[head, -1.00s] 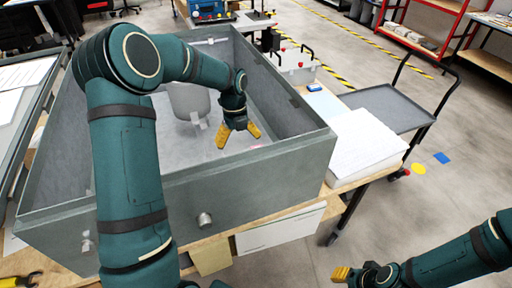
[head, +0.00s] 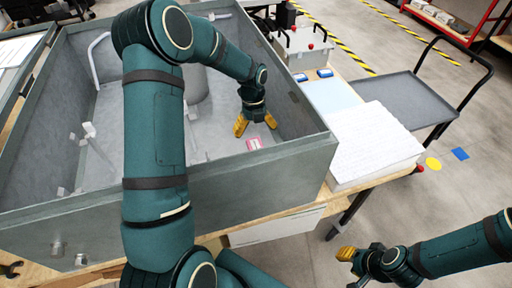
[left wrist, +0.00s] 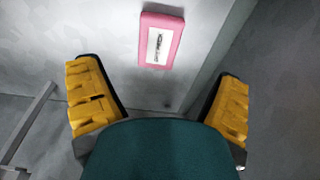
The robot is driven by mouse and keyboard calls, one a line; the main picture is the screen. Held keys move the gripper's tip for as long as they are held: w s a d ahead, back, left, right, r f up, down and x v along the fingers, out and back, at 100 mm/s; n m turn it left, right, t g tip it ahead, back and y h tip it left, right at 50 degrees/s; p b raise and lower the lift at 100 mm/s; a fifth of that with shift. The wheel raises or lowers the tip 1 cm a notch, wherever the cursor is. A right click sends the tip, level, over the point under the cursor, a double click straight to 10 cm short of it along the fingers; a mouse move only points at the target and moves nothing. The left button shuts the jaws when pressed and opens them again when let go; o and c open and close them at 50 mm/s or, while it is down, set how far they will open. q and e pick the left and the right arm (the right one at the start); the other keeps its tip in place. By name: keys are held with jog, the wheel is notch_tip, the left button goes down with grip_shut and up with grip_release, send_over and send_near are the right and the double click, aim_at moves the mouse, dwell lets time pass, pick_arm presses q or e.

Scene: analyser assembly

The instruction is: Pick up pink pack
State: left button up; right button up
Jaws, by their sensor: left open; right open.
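The pink pack (head: 254,144) lies flat on the floor of the large grey open box (head: 262,178), near its front right corner. In the left wrist view the pink pack (left wrist: 161,40) shows a white label and lies ahead of the fingers, beside a box wall. My left gripper (head: 256,127) is inside the box, just above the pack, with yellow fingers spread. In the left wrist view the left gripper (left wrist: 160,100) is open and empty, and the pack is apart from it. My right gripper (head: 347,268) is outside the box at the lower right, open and empty.
The box walls rise around my left gripper. A white block stack (head: 374,145) stands on the table right of the box. A grey trolley (head: 405,100) is further right.

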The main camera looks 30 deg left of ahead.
aim_at(256, 145)
pick_arm(q)
jog(key=shift+s+d+f+b, duration=0.1)
jog(key=shift+f+b, duration=0.1)
jog(key=shift+f, duration=0.9)
jog(key=shift+s+d+f+b, duration=0.1)
jog(key=shift+s+f+b, duration=0.1)
jog(key=shift+f, duration=0.85)
jog(key=shift+s+d+f+b, duration=0.1)
jog(key=shift+f+b, duration=0.1)
jog(key=shift+f, duration=0.9)
jog(key=c, duration=1.3)
